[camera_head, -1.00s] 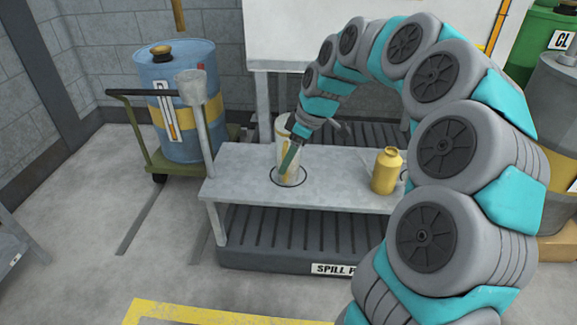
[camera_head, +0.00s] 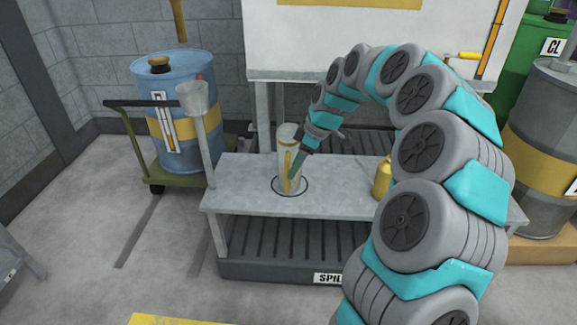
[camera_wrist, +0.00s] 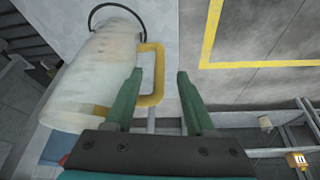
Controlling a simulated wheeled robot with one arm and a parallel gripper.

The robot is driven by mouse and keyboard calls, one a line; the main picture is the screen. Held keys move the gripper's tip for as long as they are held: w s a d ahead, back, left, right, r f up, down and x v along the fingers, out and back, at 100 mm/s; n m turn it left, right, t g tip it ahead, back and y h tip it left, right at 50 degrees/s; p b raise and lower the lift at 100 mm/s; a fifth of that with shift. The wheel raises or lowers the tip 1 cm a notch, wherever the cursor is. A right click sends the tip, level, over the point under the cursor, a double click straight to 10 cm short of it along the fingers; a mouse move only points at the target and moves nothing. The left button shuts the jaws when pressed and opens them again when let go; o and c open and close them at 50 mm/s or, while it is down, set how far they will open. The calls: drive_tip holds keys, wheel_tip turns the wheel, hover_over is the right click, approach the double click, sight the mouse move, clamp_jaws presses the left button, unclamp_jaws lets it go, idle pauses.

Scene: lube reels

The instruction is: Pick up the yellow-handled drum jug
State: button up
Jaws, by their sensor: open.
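The drum jug (camera_head: 289,136) is a tall, pale, translucent vessel with a yellow handle (camera_head: 287,162). It stands upright in a black ring marked on the grey bench (camera_head: 240,185). In the wrist view the jug (camera_wrist: 95,70) fills the upper left, with its yellow handle (camera_wrist: 158,75) on its right side.
A brass-yellow can (camera_head: 381,181) stands on the bench to the right, partly hidden by my arm. A spill pallet (camera_head: 270,260) lies below.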

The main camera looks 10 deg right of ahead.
sight(287, 189)
drive_tip(key=x, duration=0.6)
drive_tip(key=shift+a+f, duration=0.2)
drive_tip(key=shift+c, duration=0.4)
drive_tip(key=shift+w, duration=0.1)
clamp_jaws()
idle(0.7)
